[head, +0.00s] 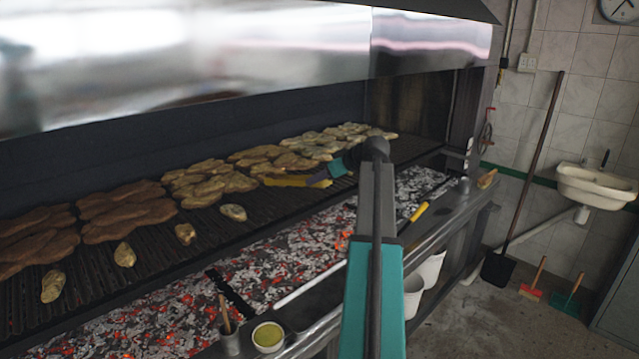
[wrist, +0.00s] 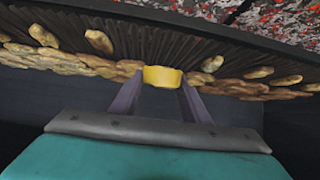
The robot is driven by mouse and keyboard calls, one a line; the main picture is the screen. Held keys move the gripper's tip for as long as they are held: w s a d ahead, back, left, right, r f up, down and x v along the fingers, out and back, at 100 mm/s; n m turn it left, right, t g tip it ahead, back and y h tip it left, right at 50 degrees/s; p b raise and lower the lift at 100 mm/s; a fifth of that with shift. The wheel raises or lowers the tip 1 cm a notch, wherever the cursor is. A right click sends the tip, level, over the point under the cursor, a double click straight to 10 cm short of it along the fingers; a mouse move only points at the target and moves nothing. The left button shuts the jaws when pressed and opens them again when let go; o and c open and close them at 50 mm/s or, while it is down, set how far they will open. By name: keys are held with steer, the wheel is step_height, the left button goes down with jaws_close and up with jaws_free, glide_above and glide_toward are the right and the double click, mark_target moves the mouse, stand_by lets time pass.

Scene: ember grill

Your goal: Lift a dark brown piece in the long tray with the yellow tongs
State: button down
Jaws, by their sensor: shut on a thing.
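My gripper (head: 322,180) reaches over the far part of the grill and is shut on the yellow tongs (head: 285,181), which point left over the pieces. In the wrist view the yellow tongs (wrist: 163,77) show end-on between my two fingers; their tips are hidden. Dark brown pieces (head: 128,212) lie in clumps on the left of the grill grate, apart from the tongs. Paler golden pieces (head: 210,182) lie in the middle and at the far end. I cannot tell whether the tongs touch any piece. No separate long tray is distinct from the grate.
Glowing coals (head: 290,250) lie in front of the grate (head: 150,250). A steel hood (head: 200,60) hangs low above. A metal front ledge (head: 440,222) carries a bowl of green sauce (head: 268,336). A yellow-handled tool (head: 419,211) lies near the coals. Several single pieces sit along the grate's front.

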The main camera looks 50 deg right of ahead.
steer(key=shift+r+p, duration=0.6)
steer(key=shift+r, duration=1.95)
